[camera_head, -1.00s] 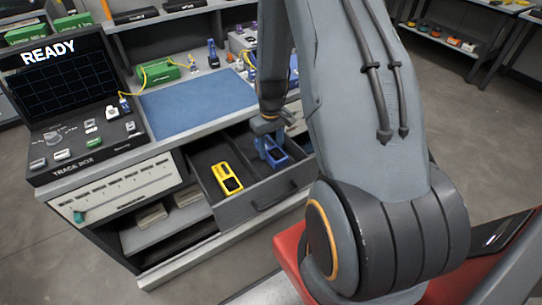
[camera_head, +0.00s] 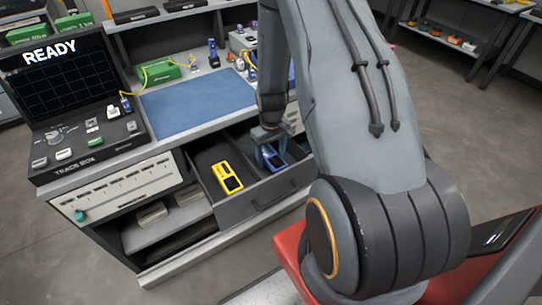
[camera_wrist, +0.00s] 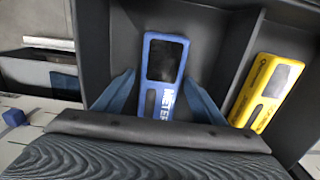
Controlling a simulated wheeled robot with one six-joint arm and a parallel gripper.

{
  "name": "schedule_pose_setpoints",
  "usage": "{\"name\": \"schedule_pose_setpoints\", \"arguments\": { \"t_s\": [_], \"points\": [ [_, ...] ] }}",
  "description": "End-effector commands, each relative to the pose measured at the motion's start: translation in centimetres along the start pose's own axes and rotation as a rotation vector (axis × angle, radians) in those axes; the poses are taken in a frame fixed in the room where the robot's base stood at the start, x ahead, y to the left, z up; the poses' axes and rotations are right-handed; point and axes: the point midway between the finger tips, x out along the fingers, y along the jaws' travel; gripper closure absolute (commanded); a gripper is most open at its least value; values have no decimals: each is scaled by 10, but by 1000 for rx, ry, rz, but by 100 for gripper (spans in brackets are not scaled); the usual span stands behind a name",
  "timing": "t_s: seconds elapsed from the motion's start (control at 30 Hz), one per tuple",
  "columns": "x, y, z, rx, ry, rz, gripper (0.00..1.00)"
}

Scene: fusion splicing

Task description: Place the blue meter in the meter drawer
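The blue meter (camera_wrist: 163,75) is in the right compartment of the open drawer (camera_head: 258,207), seen in both views. In the wrist view its dark screen faces me and white METER lettering shows at its near end. My gripper (camera_wrist: 157,98) is over that compartment with its two blue fingers spread, one on each side of the meter's near end. Gaps show between the fingers and the meter, so it looks free of them. The gripper's palm hides the meter's nearest end. In the head view my gripper (camera_head: 270,157) partly covers the meter.
A yellow meter (camera_head: 227,177) lies in the left compartment, past a divider; it also shows in the wrist view (camera_wrist: 266,92). The blue mat (camera_head: 197,102) above the drawer is clear. A trace box (camera_head: 75,100) reading READY stands at the left of the bench.

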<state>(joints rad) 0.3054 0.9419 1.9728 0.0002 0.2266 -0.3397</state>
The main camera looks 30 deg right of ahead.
Motion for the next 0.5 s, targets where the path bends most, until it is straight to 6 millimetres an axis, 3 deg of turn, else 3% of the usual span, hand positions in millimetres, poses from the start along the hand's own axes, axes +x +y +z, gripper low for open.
{"name": "schedule_pose_setpoints", "arguments": {
  "t_s": [0.27,0.5],
  "points": [
    [-5,0,0,0,1,0,36],
    [-32,0,-2,0,4,1,36]
  ]
}}
